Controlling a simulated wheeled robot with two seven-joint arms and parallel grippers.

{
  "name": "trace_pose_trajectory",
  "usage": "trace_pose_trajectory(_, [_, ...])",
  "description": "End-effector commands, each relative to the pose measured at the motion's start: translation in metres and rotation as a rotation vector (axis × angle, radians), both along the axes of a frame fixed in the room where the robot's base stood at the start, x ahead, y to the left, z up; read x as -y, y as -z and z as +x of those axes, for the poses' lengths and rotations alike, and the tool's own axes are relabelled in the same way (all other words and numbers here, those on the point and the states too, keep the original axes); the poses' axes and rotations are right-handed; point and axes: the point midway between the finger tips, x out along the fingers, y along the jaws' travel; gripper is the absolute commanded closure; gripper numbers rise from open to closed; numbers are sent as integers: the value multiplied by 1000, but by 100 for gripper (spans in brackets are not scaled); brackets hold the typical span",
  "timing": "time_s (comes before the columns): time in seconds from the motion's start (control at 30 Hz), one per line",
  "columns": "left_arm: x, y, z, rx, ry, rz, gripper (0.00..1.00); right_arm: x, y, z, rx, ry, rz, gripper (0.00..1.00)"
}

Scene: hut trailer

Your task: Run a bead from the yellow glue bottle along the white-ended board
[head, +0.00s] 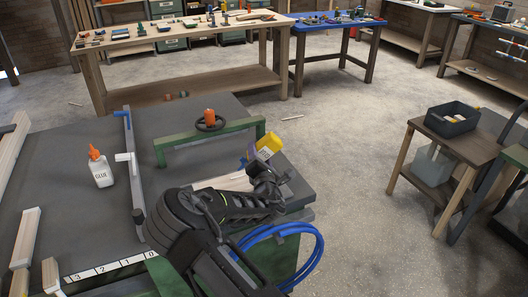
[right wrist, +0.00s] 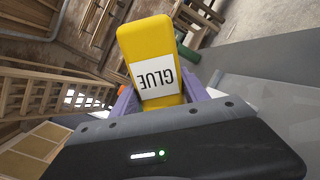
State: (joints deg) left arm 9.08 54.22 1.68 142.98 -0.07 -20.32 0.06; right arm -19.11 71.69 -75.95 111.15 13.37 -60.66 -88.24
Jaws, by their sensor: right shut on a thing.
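The yellow glue bottle (head: 268,146) is in my right gripper (head: 255,158), above the right part of the grey bench top. My right gripper is shut on it. In the right wrist view the yellow glue bottle (right wrist: 152,62) stands between the purple fingers (right wrist: 165,98), its GLUE label upside down. A pale board (head: 228,183) lies on the bench just left of my gripper, partly hidden behind my arm. I cannot tell whether its ends are white. My left gripper is out of view.
A white glue bottle with an orange cap (head: 102,170) stands at the left of the bench, beside a long grey bar clamp (head: 133,165). A green frame (head: 210,142) stands behind the pale board, near an orange-topped item (head: 209,117). Pale wood strips (head: 25,237) lie at far left.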

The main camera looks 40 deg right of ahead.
Motion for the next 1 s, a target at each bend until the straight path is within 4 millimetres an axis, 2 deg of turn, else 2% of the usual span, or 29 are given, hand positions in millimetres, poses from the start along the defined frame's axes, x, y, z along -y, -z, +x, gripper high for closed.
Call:
trace_pose_trajectory(0.43, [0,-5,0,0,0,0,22,-26,-2,9,3,-2,-2,100])
trace_pose_trajectory(1.0, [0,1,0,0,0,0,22,-58,-1,21,3,-2,-2,100])
